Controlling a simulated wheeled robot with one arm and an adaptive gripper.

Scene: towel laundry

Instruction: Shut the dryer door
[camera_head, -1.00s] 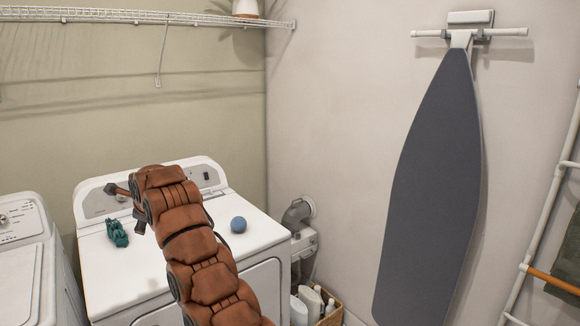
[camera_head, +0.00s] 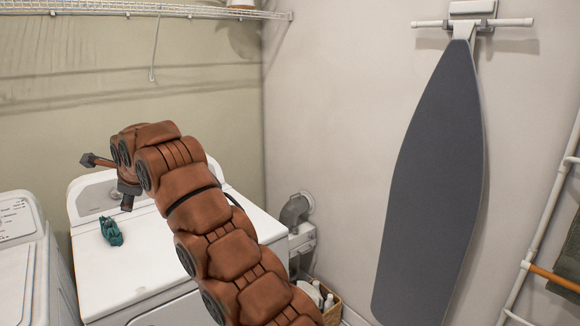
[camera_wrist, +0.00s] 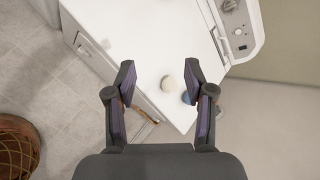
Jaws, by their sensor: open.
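The white dryer (camera_head: 150,262) stands in the lower middle of the head view, partly hidden by my arm. Part of the outline of its front door (camera_head: 165,312) shows at the bottom edge; I cannot tell whether the door is open or shut. In the wrist view the dryer's white top (camera_wrist: 150,40) lies beyond my gripper (camera_wrist: 160,74), with its front face (camera_wrist: 100,62) to the left. My gripper is open, its two fingers apart with nothing held.
A teal cloth (camera_head: 111,231) lies on the dryer top. Another white machine (camera_head: 22,262) stands to the left. A basket with bottles (camera_head: 328,300) sits at the dryer's right. An ironing board (camera_head: 432,190) hangs on the wall. A woven basket (camera_wrist: 18,148) stands on the tiled floor.

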